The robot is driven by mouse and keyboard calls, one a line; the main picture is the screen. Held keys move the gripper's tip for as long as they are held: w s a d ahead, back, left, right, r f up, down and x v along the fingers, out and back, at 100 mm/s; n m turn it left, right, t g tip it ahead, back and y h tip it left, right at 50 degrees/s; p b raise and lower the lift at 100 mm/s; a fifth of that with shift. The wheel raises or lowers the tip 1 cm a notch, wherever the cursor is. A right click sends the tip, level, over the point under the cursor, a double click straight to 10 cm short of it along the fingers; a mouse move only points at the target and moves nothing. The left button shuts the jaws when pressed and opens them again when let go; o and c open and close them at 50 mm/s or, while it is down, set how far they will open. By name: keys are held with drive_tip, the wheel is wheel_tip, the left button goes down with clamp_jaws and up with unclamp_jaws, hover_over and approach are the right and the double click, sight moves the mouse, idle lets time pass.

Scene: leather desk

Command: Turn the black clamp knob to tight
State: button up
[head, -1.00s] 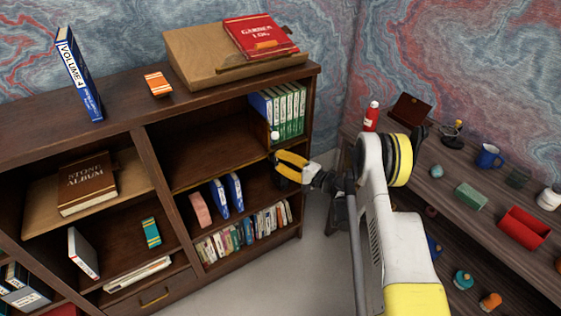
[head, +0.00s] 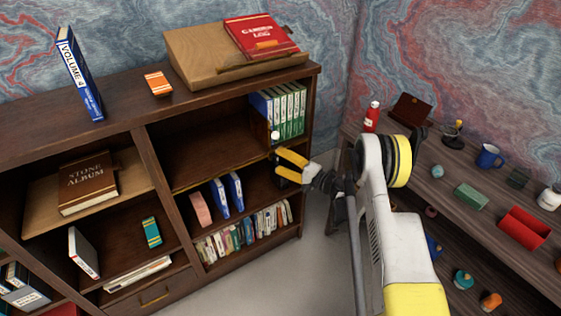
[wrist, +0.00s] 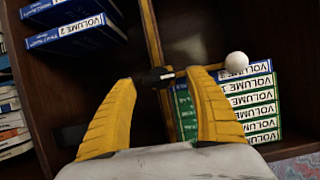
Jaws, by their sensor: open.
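The black clamp knob (wrist: 156,77) shows in the wrist view as a small dark piece between my fingertips, near the wooden divider. A thin rod runs right from it towards a white ball (wrist: 237,62), which also shows in the head view (head: 275,135). My gripper (wrist: 162,76) is open, with one yellow finger on each side of the knob. I cannot tell whether either finger touches it. In the head view my gripper (head: 278,162) is at the right front of the bookcase, just below the white ball. The knob cannot be made out there.
Green and blue volumes (head: 285,112) stand in the upper right compartment, close behind the ball. Blue books (head: 227,195) and a row of small books (head: 245,232) are below. The bookcase (head: 309,100) has its right side close by. A side shelf (head: 465,165) holds several objects.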

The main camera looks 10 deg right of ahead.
drive_tip(key=v, duration=0.7)
drive_tip(key=shift+s+d, duration=0.15)
drive_tip(key=shift+d, duration=0.05)
drive_tip(key=a+r+n+g+h, duration=0.25)
drive_tip(key=a+r, duration=0.25)
drive_tip(key=r, duration=0.7)
drive_tip(key=s+a+r+n+g+h, duration=0.2)
drive_tip(key=s+a+r+g, duration=0.15)
drive_tip(key=s+r, duration=0.5)
drive_tip(key=s+d+r+n+g+h, duration=0.1)
drive_tip(key=s+n+h, duration=0.4)
drive_tip(key=s, duration=2.2)
wheel_tip(320, 180, up, 2)
drive_tip(key=shift+d+r+n+h, duration=0.1)
drive_tip(key=shift+d+n+h, duration=0.25)
drive_tip(key=shift+d+h, duration=0.5)
